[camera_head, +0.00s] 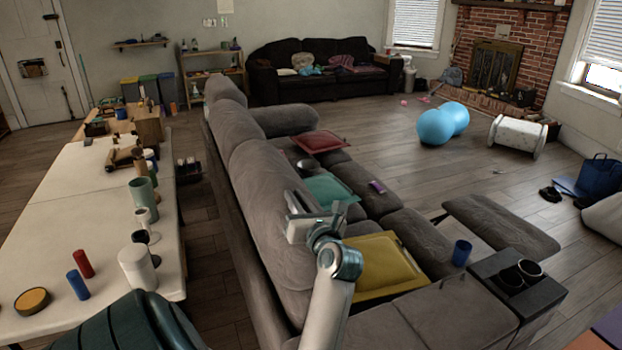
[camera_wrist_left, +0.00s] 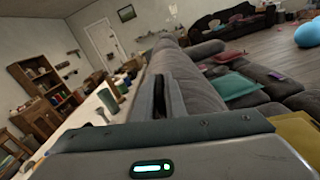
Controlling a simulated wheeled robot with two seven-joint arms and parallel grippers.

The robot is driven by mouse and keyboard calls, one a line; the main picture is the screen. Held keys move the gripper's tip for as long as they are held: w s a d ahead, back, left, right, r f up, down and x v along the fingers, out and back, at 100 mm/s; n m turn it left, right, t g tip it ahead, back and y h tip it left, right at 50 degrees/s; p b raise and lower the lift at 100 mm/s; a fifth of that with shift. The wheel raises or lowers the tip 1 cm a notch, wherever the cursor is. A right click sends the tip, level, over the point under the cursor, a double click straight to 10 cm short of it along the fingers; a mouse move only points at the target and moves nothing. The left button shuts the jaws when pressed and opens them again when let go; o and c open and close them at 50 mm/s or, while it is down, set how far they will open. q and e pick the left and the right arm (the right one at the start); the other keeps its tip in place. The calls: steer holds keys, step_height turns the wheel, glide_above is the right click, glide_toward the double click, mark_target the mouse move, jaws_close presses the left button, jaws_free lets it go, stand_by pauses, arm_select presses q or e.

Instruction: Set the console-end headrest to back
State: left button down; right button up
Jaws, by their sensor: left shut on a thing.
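The grey sofa runs away from me with its row of headrests on the left. The console-end headrest (camera_head: 268,205) is the nearest one, a long padded section that leans fairly upright. My left gripper (camera_head: 297,212) is at its inner side and shut on it; the exact contact is partly hidden by my wrist. In the left wrist view the grey headrest (camera_wrist_left: 200,97) rises just beyond my gripper (camera_wrist_left: 160,98). The dark console (camera_head: 490,285) with two cup holders stands at the near right end of the sofa. My right gripper is not in view.
A white table (camera_head: 75,190) with cups and jars stands left of the sofa, with a floor gap between. A raised footrest (camera_head: 500,225) juts right.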

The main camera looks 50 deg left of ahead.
arm_select(q)
steer(key=shift+s, duration=0.2)
steer(key=shift+f, duration=0.15)
steer(key=c, duration=1.9)
jaws_free()
steer(key=shift+s+a, duration=0.1)
steer(key=shift+o, duration=0.3)
steer(key=shift+s, duration=0.2)
steer(key=shift+w, duration=0.1)
